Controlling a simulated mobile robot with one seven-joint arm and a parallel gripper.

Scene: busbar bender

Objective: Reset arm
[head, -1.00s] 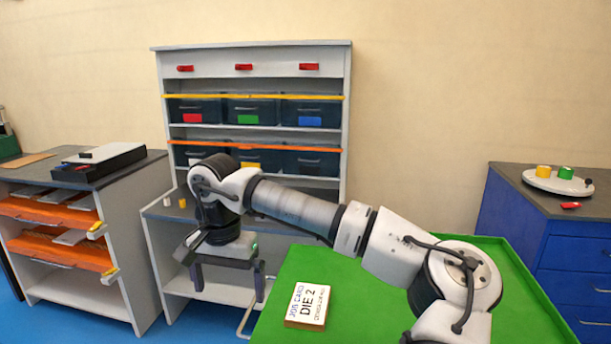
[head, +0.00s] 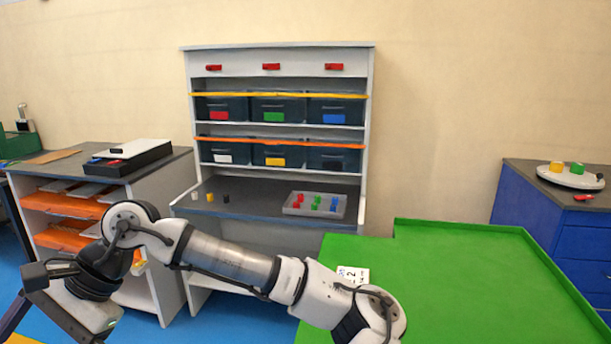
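My arm stretches from the lower middle of the head view to the left, over the floor in front of the workstations. My gripper (head: 22,318) is at the lower left edge, tilted downward. One long finger shows and the rest runs out of the picture, so its opening cannot be judged. I see nothing held in the part that shows. The green table (head: 470,270) is on the right, and its job card (head: 353,274) is partly hidden behind my arm.
A shelf rack (head: 278,60) with several dark bins stands behind. Its worktop holds a grey tray (head: 296,210) of red, green and blue pieces. A left cabinet (head: 160,172) with orange drawers stands close behind my forearm. A blue cabinet (head: 525,212) is at the right.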

